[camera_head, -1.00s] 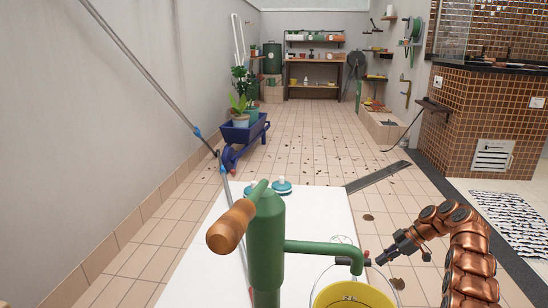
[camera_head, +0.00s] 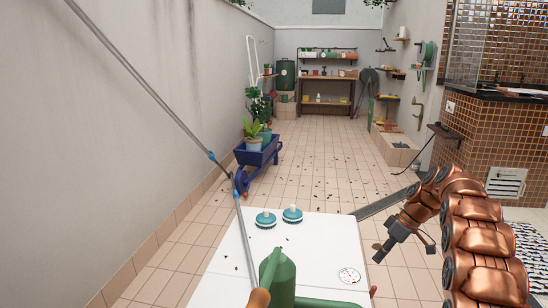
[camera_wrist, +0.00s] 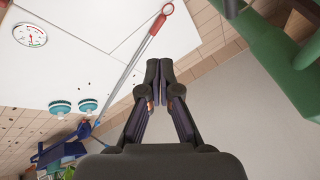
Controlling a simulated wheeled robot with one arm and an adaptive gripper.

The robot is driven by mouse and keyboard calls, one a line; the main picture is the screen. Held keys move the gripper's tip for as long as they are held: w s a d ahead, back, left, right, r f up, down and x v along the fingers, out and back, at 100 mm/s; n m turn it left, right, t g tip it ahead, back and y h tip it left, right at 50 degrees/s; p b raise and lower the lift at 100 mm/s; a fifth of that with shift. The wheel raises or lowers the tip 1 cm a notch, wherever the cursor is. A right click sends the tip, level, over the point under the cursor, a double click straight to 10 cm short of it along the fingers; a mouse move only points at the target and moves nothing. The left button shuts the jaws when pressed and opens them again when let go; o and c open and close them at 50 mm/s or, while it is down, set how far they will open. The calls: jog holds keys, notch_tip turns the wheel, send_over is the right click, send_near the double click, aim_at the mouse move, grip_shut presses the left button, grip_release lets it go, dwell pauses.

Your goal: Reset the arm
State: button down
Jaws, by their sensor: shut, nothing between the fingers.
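My copper-coloured arm (camera_head: 475,235) rises at the right of the head view and bends over to the left. My gripper (camera_head: 378,260) points down and left, beside the right edge of the white tabletop. In the wrist view its dark fingers (camera_wrist: 160,68) are together, with nothing between them.
A green hand pump (camera_head: 278,280) stands close in front; green metal also shows in the wrist view (camera_wrist: 275,45). Two teal-and-white brushes (camera_head: 292,214) and a round gauge (camera_head: 349,275) lie on the white tabletop (camera_head: 225,262). A long pole (camera_head: 140,90) crosses the left. Tiled floor lies beyond.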

jog(key=s+a+r+m+h+p, duration=0.15)
jog(key=s+a+r+p, duration=0.25)
jog(key=s+r+p, duration=0.4)
jog(key=s+a+r+m+g+h+p, duration=0.1)
jog(key=s+a+r+m+p, duration=0.15)
jog(key=s+r, duration=0.55)
jog(key=s+a+r+m+h+p, duration=0.1)
jog(key=s+a+r+m+p, duration=0.1)
jog(key=s+a+r+p, duration=0.65)
jog(key=s+d+r+m+h+p, duration=0.1)
jog(key=s+r+p, duration=0.5)
jog(key=s, duration=0.5)
jog(key=s+r+m+h+p, duration=0.1)
jog(key=s+r+m+p, duration=0.1)
jog(key=s+r+p, duration=0.5)
jog(key=s, duration=0.5)
jog(key=shift+d+r+g+p, duration=0.3)
jog(key=shift+d+r, duration=0.05)
